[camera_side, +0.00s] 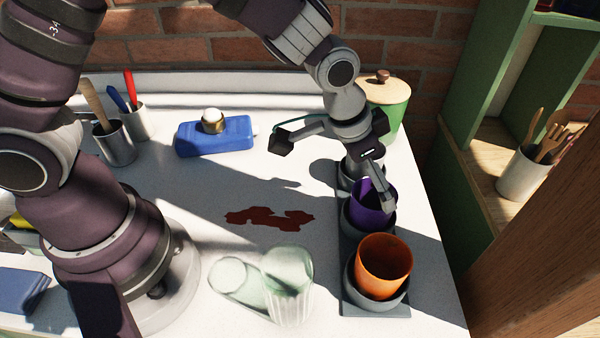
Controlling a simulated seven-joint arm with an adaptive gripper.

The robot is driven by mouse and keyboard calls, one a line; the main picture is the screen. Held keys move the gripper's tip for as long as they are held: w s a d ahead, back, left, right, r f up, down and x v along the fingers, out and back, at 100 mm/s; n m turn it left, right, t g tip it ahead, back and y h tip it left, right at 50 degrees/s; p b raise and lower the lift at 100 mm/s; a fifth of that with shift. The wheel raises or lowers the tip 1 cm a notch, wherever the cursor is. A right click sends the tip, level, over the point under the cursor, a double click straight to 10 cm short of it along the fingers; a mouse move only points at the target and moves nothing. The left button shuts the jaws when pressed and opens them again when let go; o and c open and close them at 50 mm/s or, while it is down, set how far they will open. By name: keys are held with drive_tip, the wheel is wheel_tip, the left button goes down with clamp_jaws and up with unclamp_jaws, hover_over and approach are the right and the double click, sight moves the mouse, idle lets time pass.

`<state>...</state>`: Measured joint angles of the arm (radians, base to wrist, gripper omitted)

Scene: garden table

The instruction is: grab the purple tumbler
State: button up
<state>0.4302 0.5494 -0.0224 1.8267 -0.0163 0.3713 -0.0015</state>
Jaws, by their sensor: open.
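The purple tumbler (367,207) stands in the middle cup of a dark grey holder (347,275) on the right side of the table. My gripper (333,172) is open above and around the back of the tumbler. One finger is out to the left over the table. The other finger reaches down in front of the tumbler's right side and hides part of its rim. I cannot tell whether that finger touches it. Nothing is held between the fingers.
An orange tumbler (384,264) sits in the holder's front cup. A clear glass (288,284) stands left of it, near a dark red spill (268,218). A blue box-like thing (214,137) and a green canister (388,108) are behind.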

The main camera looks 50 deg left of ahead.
sight(374, 197)
drive_tip(key=x, duration=0.4)
drive_tip(key=shift+s+f, duration=0.15)
drive_tip(key=shift+f, duration=0.1)
drive_tip(key=shift+c, duration=0.3)
drive_tip(key=c, duration=1.2)
